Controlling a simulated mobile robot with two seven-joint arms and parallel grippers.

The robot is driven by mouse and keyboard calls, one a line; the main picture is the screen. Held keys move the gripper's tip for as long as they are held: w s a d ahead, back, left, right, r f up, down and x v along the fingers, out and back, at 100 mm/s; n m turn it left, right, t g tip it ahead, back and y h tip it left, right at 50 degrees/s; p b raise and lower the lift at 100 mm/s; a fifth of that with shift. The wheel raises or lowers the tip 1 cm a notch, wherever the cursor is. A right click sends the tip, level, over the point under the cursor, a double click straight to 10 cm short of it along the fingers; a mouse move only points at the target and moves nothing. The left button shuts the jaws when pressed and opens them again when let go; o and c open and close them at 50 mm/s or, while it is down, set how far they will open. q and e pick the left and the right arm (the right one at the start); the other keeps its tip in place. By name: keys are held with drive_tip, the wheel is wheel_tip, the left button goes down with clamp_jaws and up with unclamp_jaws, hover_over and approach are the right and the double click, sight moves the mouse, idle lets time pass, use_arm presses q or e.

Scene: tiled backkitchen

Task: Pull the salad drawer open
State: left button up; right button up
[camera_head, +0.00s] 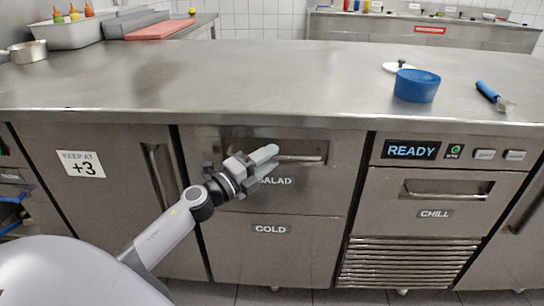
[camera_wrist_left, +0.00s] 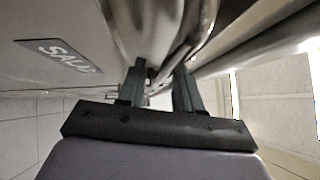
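The salad drawer (camera_head: 325,192) is a steel front under the counter, with a dark SALAD label that also shows in the wrist view (camera_wrist_left: 62,55). It looks shut, level with the COLD front below. Its bar handle (camera_head: 305,159) sits in a recess near the top; the left part is hidden by my gripper. My left gripper (camera_head: 270,160) is at this handle, its two fingers apart. In the wrist view the fingers (camera_wrist_left: 160,78) point at the shiny handle metal (camera_wrist_left: 190,40). I cannot tell whether the bar lies between them. My right gripper is not in view.
The COLD drawer (camera_head: 270,255) is below. The CHILL drawer (camera_head: 420,215) and READY panel (camera_head: 411,150) are to the right; a KEEP AT +3 door (camera_head: 110,190) is left. A blue round container (camera_head: 416,86) and blue-handled tool (camera_head: 488,92) lie on the mostly clear counter (camera_head: 230,75).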

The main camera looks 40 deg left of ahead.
use_arm(q)
drive_tip(key=shift+w+d+r, duration=0.1)
drive_tip(key=shift+w+d, duration=0.05)
drive_tip(key=shift+w, duration=0.45)
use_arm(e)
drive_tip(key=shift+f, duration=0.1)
use_arm(q)
drive_tip(key=shift+c, duration=0.3)
clamp_jaws()
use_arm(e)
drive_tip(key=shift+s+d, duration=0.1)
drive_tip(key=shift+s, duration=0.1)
